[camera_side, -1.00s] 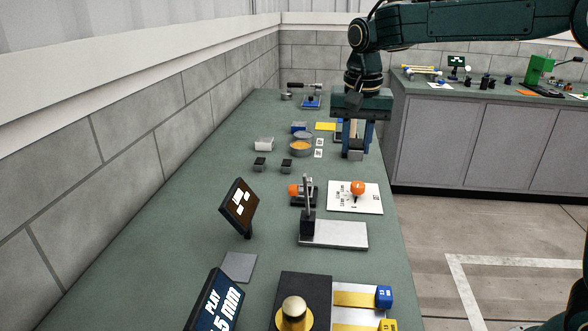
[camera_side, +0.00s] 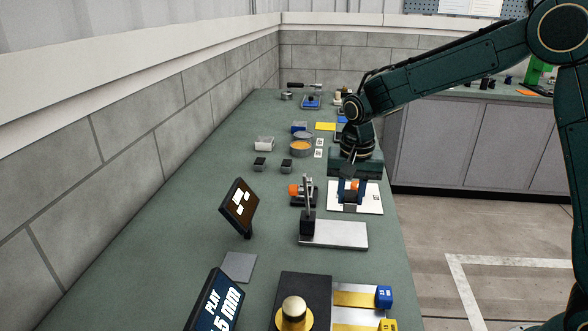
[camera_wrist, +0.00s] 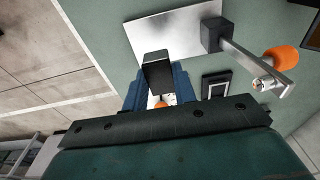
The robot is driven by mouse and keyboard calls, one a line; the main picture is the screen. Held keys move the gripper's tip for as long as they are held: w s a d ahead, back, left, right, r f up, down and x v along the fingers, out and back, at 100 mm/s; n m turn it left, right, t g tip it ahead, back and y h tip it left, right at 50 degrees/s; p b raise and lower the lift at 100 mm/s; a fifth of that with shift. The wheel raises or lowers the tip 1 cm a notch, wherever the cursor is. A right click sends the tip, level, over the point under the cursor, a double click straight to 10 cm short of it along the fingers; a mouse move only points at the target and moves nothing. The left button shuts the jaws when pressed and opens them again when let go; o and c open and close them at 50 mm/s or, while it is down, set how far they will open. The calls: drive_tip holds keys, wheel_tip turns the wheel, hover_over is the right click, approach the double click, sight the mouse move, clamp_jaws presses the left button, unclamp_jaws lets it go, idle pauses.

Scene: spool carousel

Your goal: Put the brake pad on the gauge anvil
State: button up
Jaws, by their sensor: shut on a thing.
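My gripper (camera_side: 350,198) has blue fingers and is shut on a dark block, apparently the brake pad (camera_wrist: 157,74). In the side view it is over the white card, right of the gauge. The gauge has a silver plate (camera_side: 335,235), a black post (camera_side: 307,222) and a lever with an orange knob (camera_side: 293,189). In the wrist view the plate (camera_wrist: 172,30) lies beyond the pad, with the lever (camera_wrist: 252,63) to the right. A small dark-framed block (camera_wrist: 215,84), possibly the anvil, sits near the lever's end. The pad's height is hard to judge.
A white card (camera_side: 373,203) lies below my gripper. A dark display (camera_side: 240,206) stands left of the gauge. Small dark bins (camera_side: 286,166) and an orange-filled bowl (camera_side: 301,146) stand further back. A black block with a brass knob (camera_side: 293,312) is in front.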

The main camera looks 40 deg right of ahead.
sight(351, 196)
drive_tip(key=shift+f, duration=1.55)
drive_tip(key=shift+f, duration=2.1)
drive_tip(key=shift+f, duration=0.1)
drive_tip(key=o, duration=1.1)
drive_tip(key=shift+c, duration=0.2)
drive_tip(key=r, duration=1.2)
drive_tip(key=shift+s+a, duration=0.4)
drive_tip(key=shift+r, duration=0.1)
